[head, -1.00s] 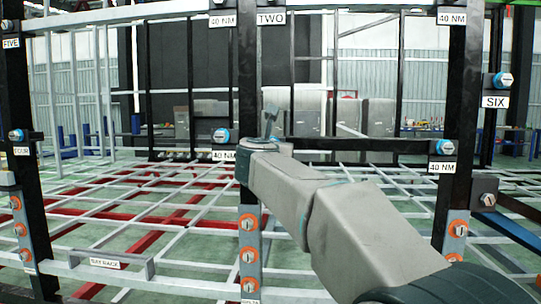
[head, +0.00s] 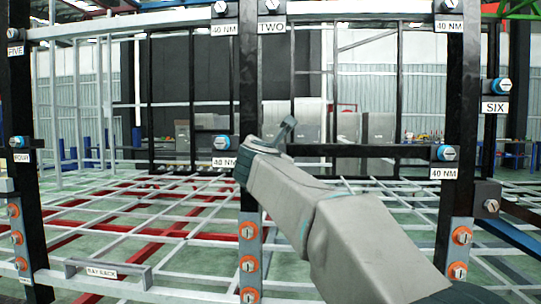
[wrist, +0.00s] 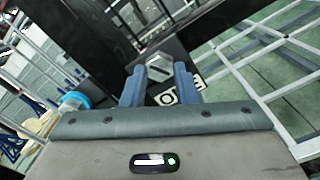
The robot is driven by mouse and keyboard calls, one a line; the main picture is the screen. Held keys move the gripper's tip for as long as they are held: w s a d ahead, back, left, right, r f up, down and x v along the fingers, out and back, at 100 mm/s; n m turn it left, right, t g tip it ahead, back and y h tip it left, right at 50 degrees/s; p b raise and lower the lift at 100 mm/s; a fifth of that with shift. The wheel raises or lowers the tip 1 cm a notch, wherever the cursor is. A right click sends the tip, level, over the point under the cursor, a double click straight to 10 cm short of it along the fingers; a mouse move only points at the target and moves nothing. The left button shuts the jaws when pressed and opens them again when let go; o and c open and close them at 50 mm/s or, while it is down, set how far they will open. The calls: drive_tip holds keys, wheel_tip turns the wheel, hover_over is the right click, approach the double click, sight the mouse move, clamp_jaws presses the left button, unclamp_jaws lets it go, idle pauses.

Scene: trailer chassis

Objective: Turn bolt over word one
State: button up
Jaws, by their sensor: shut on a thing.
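In the wrist view, a grey bolt head (wrist: 158,68) sits on a dark post above a white label (wrist: 182,94), partly covered by a finger, whose visible letters fit ONE. My gripper (wrist: 158,78) has its two blue fingers shut on this bolt, one on each side.
A blue-collared bolt (wrist: 72,101) is left of my gripper. Orange-ringed bolts (head: 249,264) line the post below. White rails cross low.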

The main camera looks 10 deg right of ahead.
drive_tip(key=o, duration=1)
drive_tip(key=shift+s, duration=0.15)
drive_tip(key=shift+r, duration=0.1)
drive_tip(key=p+v, duration=0.1)
drive_tip(key=v, duration=1.2)
drive_tip(key=shift+s, duration=0.35)
drive_tip(key=shift+a, duration=0.1)
